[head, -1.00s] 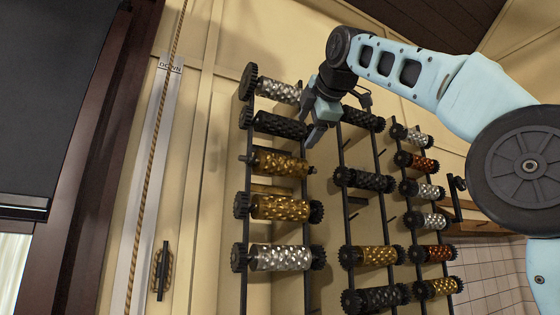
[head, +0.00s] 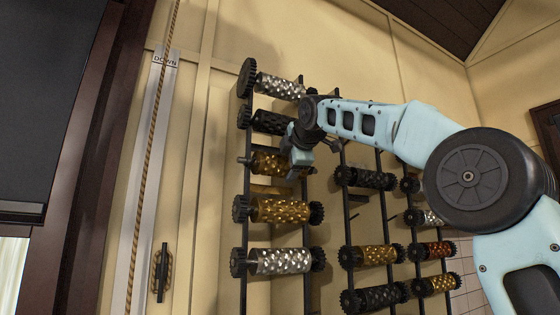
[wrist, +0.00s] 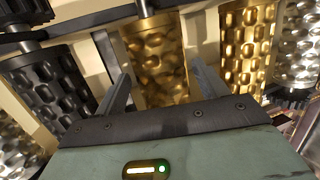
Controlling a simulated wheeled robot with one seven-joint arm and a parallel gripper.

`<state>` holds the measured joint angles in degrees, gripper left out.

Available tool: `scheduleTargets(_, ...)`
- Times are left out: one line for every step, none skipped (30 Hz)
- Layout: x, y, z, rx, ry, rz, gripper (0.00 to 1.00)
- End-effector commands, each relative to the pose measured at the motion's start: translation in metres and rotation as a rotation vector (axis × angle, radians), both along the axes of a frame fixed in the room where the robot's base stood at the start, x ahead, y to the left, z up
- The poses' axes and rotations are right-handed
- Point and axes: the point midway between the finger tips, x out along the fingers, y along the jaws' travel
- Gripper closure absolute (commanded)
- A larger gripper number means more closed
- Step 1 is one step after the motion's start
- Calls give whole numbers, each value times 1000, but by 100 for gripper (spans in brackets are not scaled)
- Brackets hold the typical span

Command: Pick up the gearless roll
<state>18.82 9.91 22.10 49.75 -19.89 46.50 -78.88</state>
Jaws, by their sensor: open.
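The gearless roll (head: 268,162) is a gold, dimpled cylinder with a bare shaft end and no gear wheel on its visible left end. It hangs third from the top in the left column of the rack. My gripper (head: 298,163) is at its right end in the head view and hides that end. In the wrist view the gearless roll (wrist: 158,62) lies between the two open fingers of my gripper (wrist: 162,88), its shaft pointing to the top. I cannot tell how deep the fingers reach around it.
Geared rolls are close by: a black one (head: 270,122) above, a gold one (head: 280,210) below and a silver one (head: 280,261) lower. More racks (head: 365,255) of rolls stand to the right. A rope (head: 150,130) hangs on the wall at left.

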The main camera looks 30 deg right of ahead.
Motion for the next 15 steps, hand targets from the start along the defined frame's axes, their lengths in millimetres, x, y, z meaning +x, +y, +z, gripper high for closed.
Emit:
scheduleTargets(4,0,1,0,1,1,28)
scheduleTargets(6,-1,0,0,1,1,28)
scheduleTargets(7,-1,-1,0,1,1,28)
scheduleTargets(8,-1,-2,0,1,1,28)
scheduleTargets(8,-1,-2,0,0,1,28)
scheduleTargets(8,-1,-2,0,0,1,28)
scheduleTargets(8,-1,-3,0,0,1,28)
scheduleTargets(8,-1,-3,0,0,1,28)
scheduleTargets(8,-1,-3,0,0,1,28)
scheduleTargets(8,-1,-3,0,0,1,31)
scheduleTargets(8,-1,-3,0,0,1,39)
scheduleTargets(8,-1,-2,0,0,1,50)
scheduleTargets(8,-1,-3,0,0,1,58)
scheduleTargets(8,-1,-3,0,0,1,67)
scheduleTargets(8,-1,-3,0,0,1,78)
